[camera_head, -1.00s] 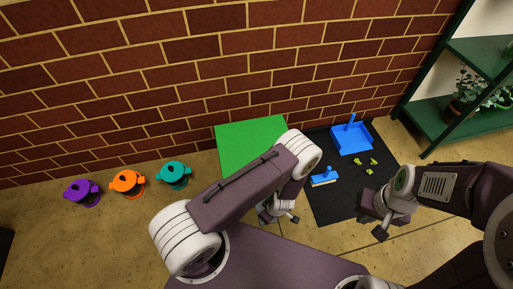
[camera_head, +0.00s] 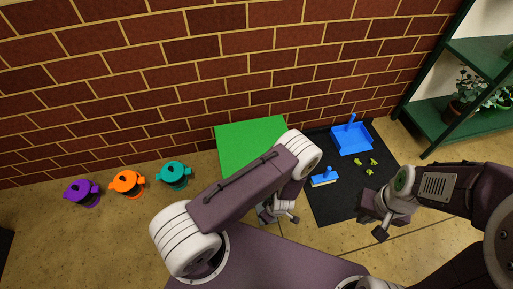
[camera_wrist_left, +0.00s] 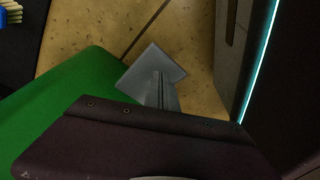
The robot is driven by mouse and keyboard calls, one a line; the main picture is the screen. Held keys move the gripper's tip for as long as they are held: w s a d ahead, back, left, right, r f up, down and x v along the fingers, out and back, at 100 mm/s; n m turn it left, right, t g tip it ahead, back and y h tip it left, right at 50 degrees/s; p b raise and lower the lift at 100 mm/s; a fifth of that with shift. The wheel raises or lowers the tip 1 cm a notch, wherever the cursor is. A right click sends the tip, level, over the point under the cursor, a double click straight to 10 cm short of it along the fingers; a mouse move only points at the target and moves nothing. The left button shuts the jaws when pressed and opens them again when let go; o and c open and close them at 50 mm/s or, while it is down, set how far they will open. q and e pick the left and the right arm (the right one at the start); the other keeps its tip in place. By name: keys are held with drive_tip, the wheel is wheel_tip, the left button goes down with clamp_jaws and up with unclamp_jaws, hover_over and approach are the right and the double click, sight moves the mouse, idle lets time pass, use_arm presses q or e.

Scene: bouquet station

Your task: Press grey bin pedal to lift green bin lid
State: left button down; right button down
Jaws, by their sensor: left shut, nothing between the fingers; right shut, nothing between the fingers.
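The green bin lid (camera_head: 236,137) is a flat green panel by the brick wall in the head view, partly behind my left arm. No raised gap shows. In the left wrist view, the bin's green surface (camera_wrist_left: 55,112) fills the left side. The grey pedal (camera_wrist_left: 140,73) is a square plate over the tan floor beside it. My left gripper (camera_wrist_left: 158,76) is shut and empty, its fingertips overlapping the pedal; contact cannot be told. My right gripper (camera_head: 380,230) is shut and empty, above the black mat's right front edge.
A black mat (camera_head: 335,209) holds a blue dustpan (camera_head: 352,140), a blue brush (camera_head: 324,177) and several green scraps (camera_head: 371,161). Purple (camera_head: 82,193), orange (camera_head: 127,184) and teal (camera_head: 174,175) lidded containers stand left. A green shelf (camera_head: 445,121) with plants stands right.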

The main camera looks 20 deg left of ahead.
use_arm(q)
drive_tip(key=shift+f, duration=0.1)
idle(0.4)
drive_tip(key=shift+f+b, duration=1.7)
drive_tip(key=shift+f, duration=0.4)
drive_tip(key=shift+r, duration=0.1)
wheel_tip(320, 180, up, 9)
drive_tip(key=p, duration=0.9)
drive_tip(key=shift+r, duration=0.15)
drive_tip(key=shift+f, duration=0.2)
